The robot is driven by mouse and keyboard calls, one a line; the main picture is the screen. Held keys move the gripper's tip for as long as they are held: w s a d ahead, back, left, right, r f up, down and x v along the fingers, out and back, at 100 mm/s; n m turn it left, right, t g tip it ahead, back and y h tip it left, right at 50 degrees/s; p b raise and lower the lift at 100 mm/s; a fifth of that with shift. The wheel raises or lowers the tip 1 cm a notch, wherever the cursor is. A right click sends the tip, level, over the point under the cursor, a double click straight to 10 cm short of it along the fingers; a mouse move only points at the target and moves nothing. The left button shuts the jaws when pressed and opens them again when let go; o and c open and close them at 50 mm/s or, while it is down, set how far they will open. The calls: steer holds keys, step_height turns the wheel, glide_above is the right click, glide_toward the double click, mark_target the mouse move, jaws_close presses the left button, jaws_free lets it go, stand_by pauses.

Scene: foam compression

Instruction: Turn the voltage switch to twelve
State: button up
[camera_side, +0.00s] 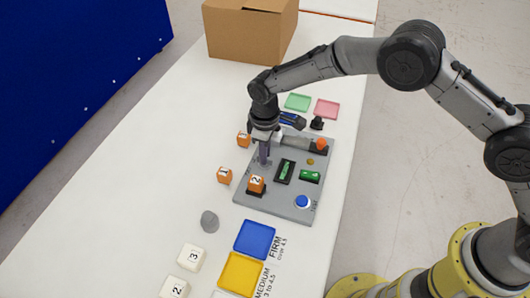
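A grey board (270,206) lies on the white table and carries several small parts. I cannot make out a switch marked with voltages; labels on the board are too small to read. My gripper (264,162) points down over the board's left part, its purple-grey fingers close to the surface. It hides what is directly below and behind it. I cannot tell whether the fingers are apart or touch anything. A grey cylinder with an orange end (321,145) lies at the board's far side.
A grey cylinder (209,221), white numbered blocks (191,256) and blue (254,238) and yellow (240,273) trays lie in front. Green and pink trays (326,109) and a cardboard box (248,32) are behind.

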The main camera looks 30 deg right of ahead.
steer(key=o, duration=0.5)
steer(key=shift+c, duration=0.2)
steer(key=shift+r, duration=0.15)
step_height(320, 180, up, 14)
steer(key=shift+f, duration=0.2)
